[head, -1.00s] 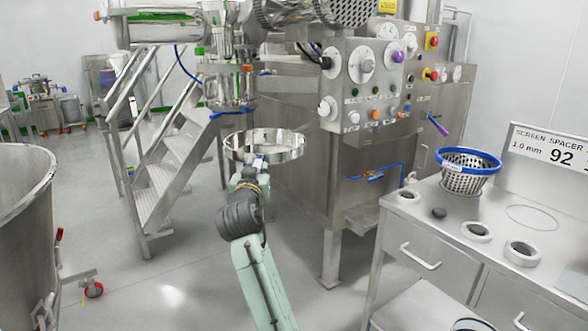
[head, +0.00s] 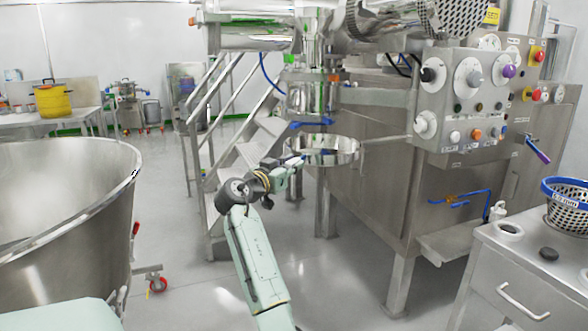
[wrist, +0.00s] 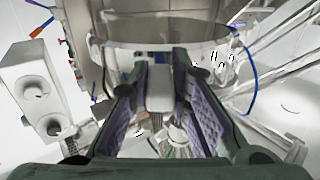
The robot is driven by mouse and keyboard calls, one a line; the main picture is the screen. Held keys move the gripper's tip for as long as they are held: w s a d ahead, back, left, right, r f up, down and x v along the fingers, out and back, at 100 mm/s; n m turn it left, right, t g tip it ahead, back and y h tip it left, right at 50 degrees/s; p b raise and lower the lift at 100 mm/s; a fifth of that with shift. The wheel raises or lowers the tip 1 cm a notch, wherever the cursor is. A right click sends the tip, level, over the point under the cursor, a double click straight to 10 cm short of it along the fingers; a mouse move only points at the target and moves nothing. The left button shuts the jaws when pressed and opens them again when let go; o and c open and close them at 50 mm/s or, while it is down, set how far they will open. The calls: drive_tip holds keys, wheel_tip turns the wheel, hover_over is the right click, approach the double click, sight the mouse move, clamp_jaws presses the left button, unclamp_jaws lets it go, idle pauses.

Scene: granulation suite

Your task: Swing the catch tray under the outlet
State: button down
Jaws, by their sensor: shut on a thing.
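The catch tray (head: 345,150) is a shallow round shiny metal pan, joined by a thin bar on its right to the machine. It sits below the outlet (head: 308,97), a steel cylinder with a blue handle at its lower edge, and looks slightly right of it. A gap shows between them. My gripper (head: 294,162) is at the tray's left front edge. In the wrist view my gripper (wrist: 161,82) is shut on the tray's grey handle (wrist: 160,97) between its purple pads. The tray's curved wall (wrist: 165,32) shows just beyond. The exact alignment is unclear.
A large steel vessel (head: 65,210) stands at the left. Metal stairs (head: 240,150) are behind the tray. The control panel (head: 470,95) and steel cabinet are to the right. A steel bench (head: 515,275) is at the lower right. Open floor lies around my arm.

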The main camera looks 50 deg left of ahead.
drive_tip(key=shift+w+f, duration=0.1)
drive_tip(key=shift+w, duration=0.05)
drive_tip(key=c, duration=1.7)
unclamp_jaws()
drive_tip(key=shift+w, duration=0.1)
drive_tip(key=shift+o, duration=1.1)
drive_tip(key=v, duration=1.2)
